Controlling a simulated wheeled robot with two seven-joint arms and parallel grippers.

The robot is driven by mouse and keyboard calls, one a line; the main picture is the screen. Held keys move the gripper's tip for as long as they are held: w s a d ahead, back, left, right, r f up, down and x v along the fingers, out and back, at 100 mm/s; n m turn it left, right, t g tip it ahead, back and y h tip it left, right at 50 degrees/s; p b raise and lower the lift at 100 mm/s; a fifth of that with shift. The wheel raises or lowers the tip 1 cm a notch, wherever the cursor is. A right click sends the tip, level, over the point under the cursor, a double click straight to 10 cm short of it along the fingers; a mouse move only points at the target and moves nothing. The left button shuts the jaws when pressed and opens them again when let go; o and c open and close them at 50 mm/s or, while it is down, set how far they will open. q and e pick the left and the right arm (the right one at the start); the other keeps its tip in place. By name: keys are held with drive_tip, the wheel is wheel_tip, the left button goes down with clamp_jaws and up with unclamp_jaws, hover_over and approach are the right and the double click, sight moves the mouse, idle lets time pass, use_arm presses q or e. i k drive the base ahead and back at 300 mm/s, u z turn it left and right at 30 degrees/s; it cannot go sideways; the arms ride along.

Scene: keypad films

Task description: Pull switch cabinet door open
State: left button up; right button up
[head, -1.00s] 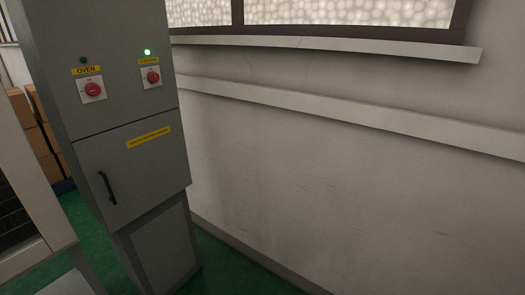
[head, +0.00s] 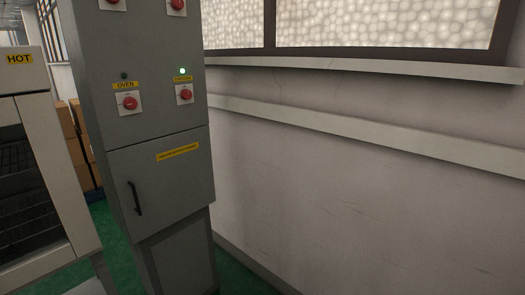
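The grey switch cabinet (head: 140,60) stands upright left of the middle in the head view. Its door (head: 175,185) is the lower front panel and looks closed, flush with the front. A black vertical bar handle (head: 135,198) is on the door's left side, and a yellow label (head: 177,152) is near its top. Above the door are red rotary switches, among them one (head: 129,103) under an OVEN label and one (head: 185,95) under a lit green lamp (head: 182,71). Neither of my grippers is in view.
An oven-like unit (head: 80,215) with a HOT label stands close on the cabinet's left. Cardboard boxes (head: 84,150) are behind. A pale wall (head: 350,200) with a ledge and window runs along the right. Green floor (head: 238,270) shows at the cabinet's base.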

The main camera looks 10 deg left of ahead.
sight(159, 182)
drive_tip(key=u, duration=0.05)
drive_tip(key=k, duration=0.65)
drive_tip(key=u, duration=0.65)
drive_tip(key=i, duration=0.95)
drive_tip(key=z, duration=0.3)
